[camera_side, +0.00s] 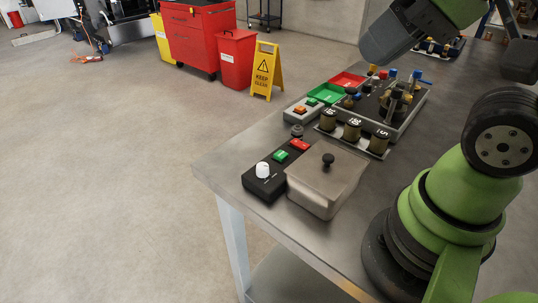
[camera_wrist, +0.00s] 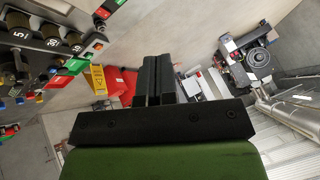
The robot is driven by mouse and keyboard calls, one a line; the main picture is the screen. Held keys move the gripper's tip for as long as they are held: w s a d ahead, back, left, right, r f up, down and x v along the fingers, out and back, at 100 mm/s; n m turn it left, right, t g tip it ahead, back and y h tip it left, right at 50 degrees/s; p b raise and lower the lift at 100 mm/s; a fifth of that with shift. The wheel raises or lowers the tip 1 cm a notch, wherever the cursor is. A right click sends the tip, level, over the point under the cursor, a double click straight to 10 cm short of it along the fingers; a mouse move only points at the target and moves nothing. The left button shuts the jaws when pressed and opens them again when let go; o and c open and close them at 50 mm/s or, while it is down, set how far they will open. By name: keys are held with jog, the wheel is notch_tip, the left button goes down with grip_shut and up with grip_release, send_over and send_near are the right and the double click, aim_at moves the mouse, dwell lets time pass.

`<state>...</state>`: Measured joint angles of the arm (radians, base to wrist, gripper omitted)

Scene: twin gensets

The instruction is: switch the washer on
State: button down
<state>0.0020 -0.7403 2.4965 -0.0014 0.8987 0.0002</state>
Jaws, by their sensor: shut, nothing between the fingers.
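A black control box (camera_side: 264,182) sits at the table's near left corner in the side view. It carries a white knob (camera_side: 262,170), a green button (camera_side: 281,155) and a red button (camera_side: 300,145). Right beside it stands a grey box with a lid and black lid knob (camera_side: 328,160), apparently the washer. My gripper (camera_wrist: 158,58) shows in the wrist view with its two black fingers together and nothing between them. In the side view my wrist is at the top right, and the fingers cannot be made out. I cannot tell whether the washer is running.
Behind the control box are a small grey box with an orange switch (camera_side: 300,110), a row of numbered cylinders (camera_side: 351,131), red and green trays (camera_side: 325,94) and a fixture with coloured knobs (camera_side: 392,103). A yellow sign (camera_side: 265,72) and red bin (camera_side: 236,60) stand on the floor.

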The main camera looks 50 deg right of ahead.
jog(key=shift+s, duration=0.1)
jog(key=m+g+h, duration=0.2)
jog(key=m+g, duration=0.5)
jog(key=m, duration=0.7)
send_over(295, 142)
notch_tip(295, 142, down, 13)
jog(key=shift+f, duration=0.1)
notch_tip(295, 142, down, 14)
jog(key=shift+r, duration=0.1)
